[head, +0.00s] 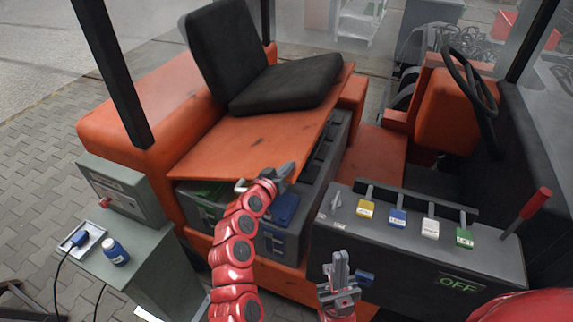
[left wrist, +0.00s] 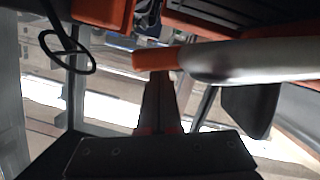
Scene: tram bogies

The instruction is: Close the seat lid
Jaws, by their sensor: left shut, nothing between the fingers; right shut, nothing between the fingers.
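The seat lid (head: 245,140) is an orange panel with a black seat (head: 285,84) and backrest on top. In the head view it lies slightly tilted over a grey compartment (head: 325,160), with a gap under its right and front edges. My left gripper (head: 284,174) is shut and empty at the lid's front edge; I cannot tell whether it touches. The left gripper's dark fingers (left wrist: 160,98) show together in the left wrist view, close to an orange and grey bar (left wrist: 215,62). My right gripper (head: 340,270) is shut and empty, lower and to the right, apart from the lid.
A grey control box (head: 415,245) with several coloured-tag levers and a red-handled lever stands at right. A steering wheel (head: 470,80) is behind it. A dark post (head: 112,75) rises left of the seat.

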